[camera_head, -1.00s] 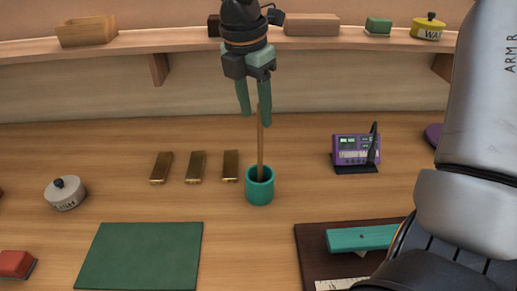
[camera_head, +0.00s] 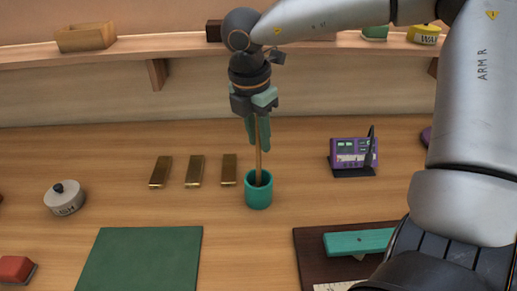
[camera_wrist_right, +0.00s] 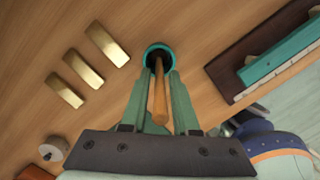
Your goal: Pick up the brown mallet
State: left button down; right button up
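The brown mallet (camera_head: 258,161) shows as a thin wooden stick standing nearly upright in a teal cup (camera_head: 258,194). Its lower end is hidden inside the cup. My right gripper (camera_head: 258,143) points down over the cup, with its green fingers around the upper part of the stick. In the right wrist view the stick (camera_wrist_right: 158,96) lies between the two fingers, with a gap showing, so the gripper looks open. The fingertips are above the cup's rim. My left gripper is not in view.
Several brass bars (camera_head: 195,170) lie left of the cup. A purple device (camera_head: 352,154) stands to the right. A green mat (camera_head: 140,260) and a dark board with a teal bar (camera_head: 358,242) lie in front. A shelf (camera_head: 185,42) runs along the back.

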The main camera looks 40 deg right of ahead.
grip_shut()
dwell(0.4)
